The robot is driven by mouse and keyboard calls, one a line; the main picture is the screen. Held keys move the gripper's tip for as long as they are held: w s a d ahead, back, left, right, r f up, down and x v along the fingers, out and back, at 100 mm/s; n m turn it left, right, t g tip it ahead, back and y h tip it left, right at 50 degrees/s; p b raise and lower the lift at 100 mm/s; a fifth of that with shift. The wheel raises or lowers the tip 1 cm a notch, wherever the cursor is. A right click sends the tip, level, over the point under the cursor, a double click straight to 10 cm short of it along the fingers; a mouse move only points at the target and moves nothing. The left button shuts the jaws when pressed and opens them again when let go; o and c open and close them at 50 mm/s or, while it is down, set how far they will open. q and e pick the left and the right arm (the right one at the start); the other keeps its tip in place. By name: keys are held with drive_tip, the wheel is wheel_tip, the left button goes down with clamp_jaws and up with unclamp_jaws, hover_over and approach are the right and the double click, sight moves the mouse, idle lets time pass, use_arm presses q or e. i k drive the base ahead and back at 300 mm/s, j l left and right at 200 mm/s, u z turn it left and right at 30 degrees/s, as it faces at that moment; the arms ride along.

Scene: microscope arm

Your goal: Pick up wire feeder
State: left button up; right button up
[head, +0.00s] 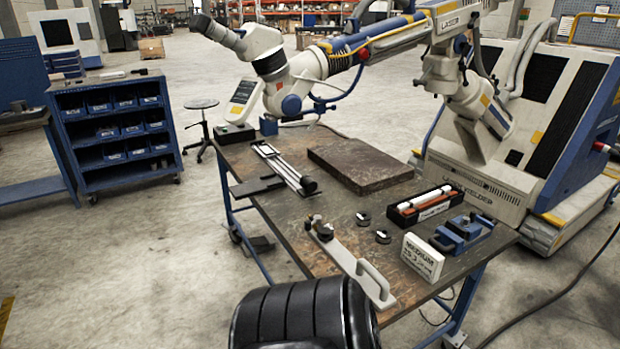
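I cannot tell for certain which object is the wire feeder. One candidate is a long pale bar with a raised handle (352,268) and dark knobs at its far end, lying on the front left of the worktable (290,208). Another is a narrow silver and white rail device (284,167) with a black end, lying at the table's back left on a dark flat base. A blue clamp-like block (463,233) sits at the right front. Neither of my grippers is in view.
On the table are a dark slab (360,165), a black tray of rods (425,204), a white lettered block (422,257) and two small dark rings. The microscope arm (310,65) overhangs the back.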

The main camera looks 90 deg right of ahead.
sight(375, 285)
drive_tip(key=i+l+z, duration=0.2)
drive_tip(key=z, duration=0.25)
drive_tip(key=i+z, duration=0.8)
drive_tip(key=z, duration=0.15)
drive_tip(key=i+j+z, duration=0.15)
drive_tip(key=i+z, duration=0.15)
drive_tip(key=z, duration=0.15)
drive_tip(key=i+l+z, duration=0.15)
drive_tip(key=i+z, duration=0.15)
drive_tip(key=z, duration=0.2)
drive_tip(key=i+z, duration=0.25)
drive_tip(key=z, duration=0.2)
drive_tip(key=i+z, duration=0.3)
drive_tip(key=z, duration=0.2)
drive_tip(key=i+j+z, duration=0.25)
drive_tip(key=z, duration=1.3)
